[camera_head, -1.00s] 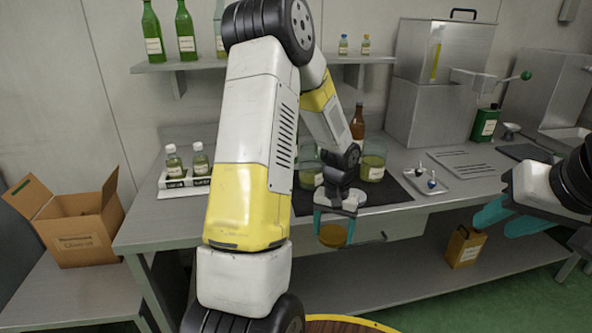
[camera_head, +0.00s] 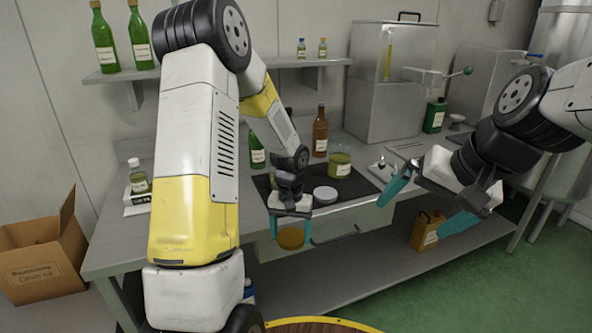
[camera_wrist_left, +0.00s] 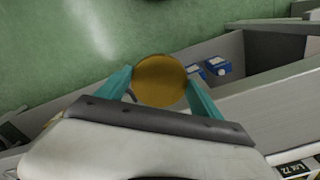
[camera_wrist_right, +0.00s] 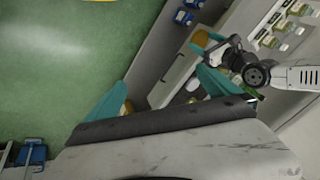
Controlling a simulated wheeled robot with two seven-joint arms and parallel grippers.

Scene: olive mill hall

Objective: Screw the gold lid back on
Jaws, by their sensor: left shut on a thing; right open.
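My left gripper (camera_head: 291,230) is shut on the gold lid (camera_head: 291,238), held by its edges in front of the bench's front edge. The lid also shows between the teal fingers in the left wrist view (camera_wrist_left: 160,80). A glass jar with yellow-green contents (camera_head: 340,164) stands open-topped on the dark mat (camera_head: 356,186), behind and right of the left gripper. A pale grey disc (camera_head: 325,195) lies on the mat nearer the gripper. My left arm hides part of the mat. My right gripper (camera_head: 412,218) is open and empty, right of the lid, in front of the bench.
A brown bottle (camera_head: 320,132) and a green bottle (camera_head: 257,158) stand behind the mat. A tray with small items (camera_head: 384,166) is to the right. A cardboard box (camera_head: 40,262) is at the left.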

